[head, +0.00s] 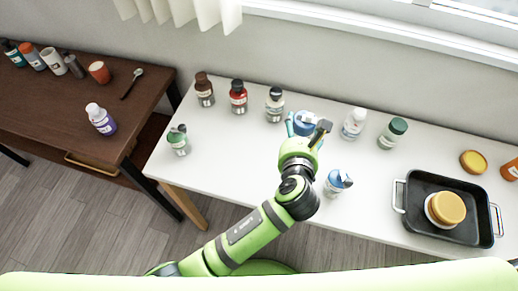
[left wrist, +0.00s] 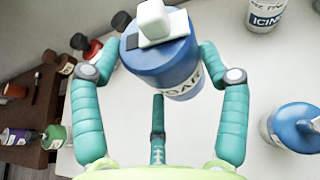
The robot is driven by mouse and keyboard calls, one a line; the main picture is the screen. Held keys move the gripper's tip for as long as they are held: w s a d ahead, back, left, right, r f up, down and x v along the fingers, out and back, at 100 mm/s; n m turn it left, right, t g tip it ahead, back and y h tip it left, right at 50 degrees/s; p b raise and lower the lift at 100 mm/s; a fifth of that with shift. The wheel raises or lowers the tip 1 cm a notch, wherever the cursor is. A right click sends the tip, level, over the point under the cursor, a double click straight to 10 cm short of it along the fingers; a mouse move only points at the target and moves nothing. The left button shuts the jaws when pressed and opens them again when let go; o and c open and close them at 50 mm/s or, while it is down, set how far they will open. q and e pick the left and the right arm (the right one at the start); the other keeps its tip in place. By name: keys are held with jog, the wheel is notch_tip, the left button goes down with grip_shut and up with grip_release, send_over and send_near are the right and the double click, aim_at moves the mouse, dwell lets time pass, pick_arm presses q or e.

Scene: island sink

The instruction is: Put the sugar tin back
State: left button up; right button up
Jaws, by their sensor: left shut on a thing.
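The sugar tin (left wrist: 165,62) is a blue tin with a blue lid and a white knob. Part of a label that seems to end in "GAR" shows on its side. My left gripper (head: 305,127) is shut on it, with a teal finger on each side in the left wrist view. In the head view the tin (head: 301,119) is partly hidden by the gripper, over the back middle of the white table (head: 235,150). I cannot tell whether its base touches the table. My right gripper is not in view.
A silver jar (head: 275,105) stands close left, a white bottle (head: 353,124) close right. A blue-topped jar (head: 335,184) stands in front, near my arm. A black tray (head: 419,220) holds a yellow-lidded jar (head: 447,208). A brown table (head: 70,110) is at left.

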pick_arm(q)
jog(key=shift+a+f, duration=0.15)
jog(key=shift+a, duration=0.2)
jog(key=a+f, duration=0.3)
jog(key=s+a+f+p, duration=0.1)
jog(key=a+f, duration=0.3)
jog(key=s+a+f, duration=0.1)
jog(key=a+f, duration=0.2)
jog(key=shift+a+f, duration=0.2)
jog(key=shift+a, duration=0.2)
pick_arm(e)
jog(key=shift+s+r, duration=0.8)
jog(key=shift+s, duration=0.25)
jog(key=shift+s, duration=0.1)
pick_arm(q)
jog(key=o, duration=0.8)
jog(key=shift+f, duration=0.1)
jog(key=shift+o, duration=0.8)
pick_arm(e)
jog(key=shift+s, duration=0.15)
